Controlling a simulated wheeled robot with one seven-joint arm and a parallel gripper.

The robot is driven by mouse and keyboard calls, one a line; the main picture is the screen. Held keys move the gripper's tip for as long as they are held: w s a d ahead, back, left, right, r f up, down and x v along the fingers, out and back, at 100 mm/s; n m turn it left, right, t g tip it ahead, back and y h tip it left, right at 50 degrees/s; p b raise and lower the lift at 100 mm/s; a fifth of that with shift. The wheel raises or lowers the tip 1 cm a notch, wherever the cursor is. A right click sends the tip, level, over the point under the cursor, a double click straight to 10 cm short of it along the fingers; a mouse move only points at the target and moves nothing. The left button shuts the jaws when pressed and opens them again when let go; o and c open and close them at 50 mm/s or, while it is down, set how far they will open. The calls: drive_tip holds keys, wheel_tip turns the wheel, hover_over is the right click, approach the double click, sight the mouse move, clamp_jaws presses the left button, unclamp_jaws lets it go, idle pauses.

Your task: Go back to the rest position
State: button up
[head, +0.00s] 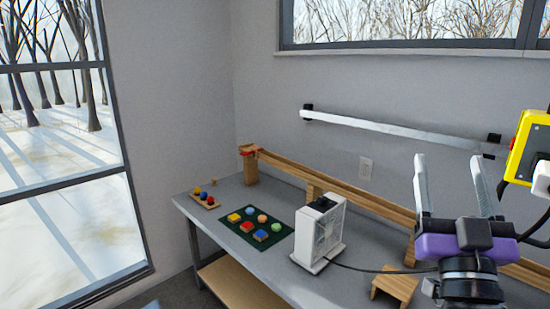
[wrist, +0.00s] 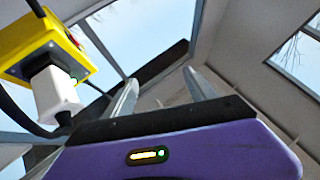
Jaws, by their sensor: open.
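My gripper (head: 452,187) is raised at the right of the head view, in front of the wall and above the right part of the workbench. Its two grey fingers point upward and stand apart, with nothing between them. In the wrist view my gripper (wrist: 160,92) also shows its two fingers apart and empty, above its purple body. Behind the fingers are the ceiling, wall and window panes. No object is held.
A grey workbench (head: 270,275) carries a green mat (head: 233,228) with coloured blocks, a white device (head: 320,233), a wooden ramp (head: 340,184) and a small wooden stand (head: 397,284). A yellow box (head: 528,148) with a plug and cable is close right of my gripper.

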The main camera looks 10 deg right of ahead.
drive_tip(key=s+a+f+n+g+y+b, duration=0.1)
drive_tip(key=s+a+f+n+y, duration=0.4)
drive_tip(key=f, duration=0.6)
drive_tip(key=s+a+f+n+g+y, duration=0.1)
drive_tip(key=s+a+f+y, duration=0.25)
drive_tip(key=s+f, duration=0.5)
drive_tip(key=s+a+f+m+g+b, duration=0.1)
drive_tip(key=s+f+g, duration=0.6)
drive_tip(key=s+f, duration=1.1)
drive_tip(key=s+a+m, duration=0.1)
drive_tip(key=s+m, duration=0.1)
drive_tip(key=s, duration=0.1)
drive_tip(key=shift+a+f+b, duration=0.15)
drive_tip(key=shift+f+b, duration=0.15)
